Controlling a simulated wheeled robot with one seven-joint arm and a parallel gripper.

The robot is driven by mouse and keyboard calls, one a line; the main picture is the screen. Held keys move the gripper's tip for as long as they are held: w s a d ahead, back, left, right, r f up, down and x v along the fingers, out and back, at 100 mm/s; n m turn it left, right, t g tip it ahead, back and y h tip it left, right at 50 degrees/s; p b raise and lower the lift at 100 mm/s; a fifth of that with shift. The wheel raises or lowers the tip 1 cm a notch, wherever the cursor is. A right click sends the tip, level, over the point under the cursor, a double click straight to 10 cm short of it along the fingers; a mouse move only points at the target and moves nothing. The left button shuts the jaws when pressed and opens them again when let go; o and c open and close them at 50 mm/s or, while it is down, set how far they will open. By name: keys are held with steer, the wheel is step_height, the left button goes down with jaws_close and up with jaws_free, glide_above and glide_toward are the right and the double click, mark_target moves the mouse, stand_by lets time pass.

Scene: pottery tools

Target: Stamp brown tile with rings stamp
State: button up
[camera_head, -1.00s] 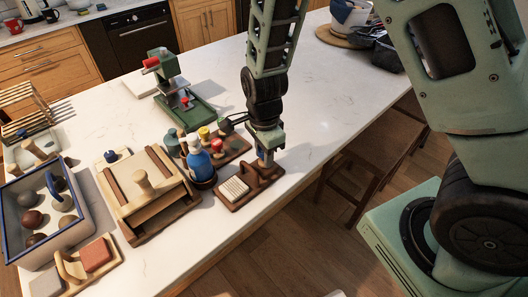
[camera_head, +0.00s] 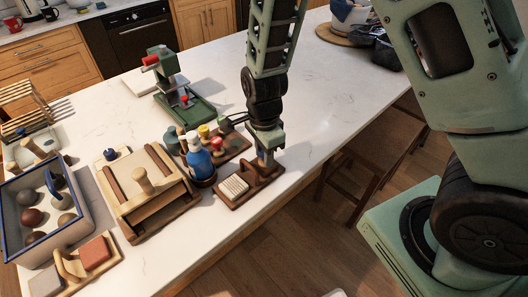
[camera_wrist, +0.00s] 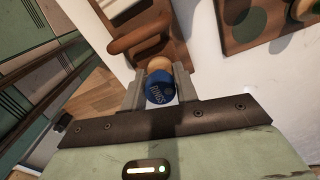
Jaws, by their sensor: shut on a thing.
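My gripper (camera_head: 268,158) is shut on a small stamp (camera_wrist: 160,88) with a round blue top and a light wooden part. Pale lettering marks the top, but I cannot read it surely. My gripper is low at the counter's front edge, beside a wooden board with a handle (camera_head: 262,177). That board also shows just beyond the stamp in the wrist view (camera_wrist: 148,35). The stamp's underside is hidden. A reddish-brown tile (camera_head: 96,252) lies far to the left, at the near end of the counter, beside a pale tile (camera_head: 47,283).
A stamp rack (camera_head: 236,147) with coloured knobs and a blue bottle (camera_head: 199,160) stand left of my gripper. A wooden slab roller (camera_head: 150,190), a blue-rimmed bin (camera_head: 84,232) and a green press (camera_head: 185,100) stand farther left.

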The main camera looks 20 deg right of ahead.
steer(key=shift+r+p, duration=3.05)
steer(key=shift+s+f, duration=0.1)
steer(key=shift+s, duration=0.05)
